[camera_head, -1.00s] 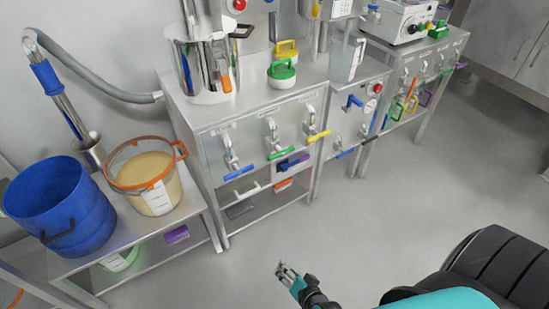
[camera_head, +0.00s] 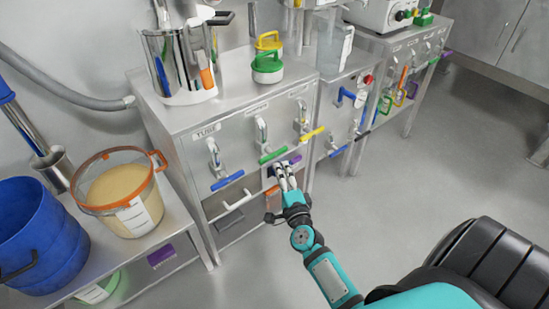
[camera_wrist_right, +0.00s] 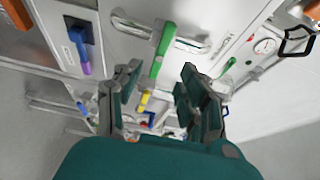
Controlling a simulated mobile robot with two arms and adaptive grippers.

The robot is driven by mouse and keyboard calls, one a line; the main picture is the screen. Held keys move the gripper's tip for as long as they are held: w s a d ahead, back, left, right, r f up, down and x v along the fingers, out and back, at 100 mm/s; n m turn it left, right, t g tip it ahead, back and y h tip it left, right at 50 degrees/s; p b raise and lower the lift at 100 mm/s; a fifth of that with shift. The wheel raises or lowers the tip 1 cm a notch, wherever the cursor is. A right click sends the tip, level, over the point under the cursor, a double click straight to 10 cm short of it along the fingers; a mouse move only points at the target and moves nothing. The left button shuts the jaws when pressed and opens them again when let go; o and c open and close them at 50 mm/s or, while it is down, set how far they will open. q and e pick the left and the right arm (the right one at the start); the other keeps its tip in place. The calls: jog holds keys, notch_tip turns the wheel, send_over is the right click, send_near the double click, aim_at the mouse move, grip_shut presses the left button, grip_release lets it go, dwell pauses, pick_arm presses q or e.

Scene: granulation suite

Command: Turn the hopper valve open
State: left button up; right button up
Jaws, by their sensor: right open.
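My right gripper (camera_head: 284,175) is open and empty, just below and in front of the green handle. In the right wrist view a green handle (camera_wrist_right: 162,50) shows ahead, between the open fingers (camera_wrist_right: 160,78); contact is not visible. My left gripper is out of view.
A blue bucket (camera_head: 38,235) and an orange-rimmed tub of powder (camera_head: 118,190) stand on the left bench. Another panel with a gauge and a blue handle (camera_head: 350,97) is to the right. The floor at right is clear.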

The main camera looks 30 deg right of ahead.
aim_at(274, 157)
jog(key=x, duration=0.6)
jog(key=shift+w+b, duration=0.2)
jog(key=shift+b, duration=0.15)
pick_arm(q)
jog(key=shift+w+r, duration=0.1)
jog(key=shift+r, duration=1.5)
pick_arm(e)
jog(key=shift+w+d, duration=0.25)
jog(key=shift+w, duration=0.4)
jog(key=shift+c, duration=0.5)
grip_shut()
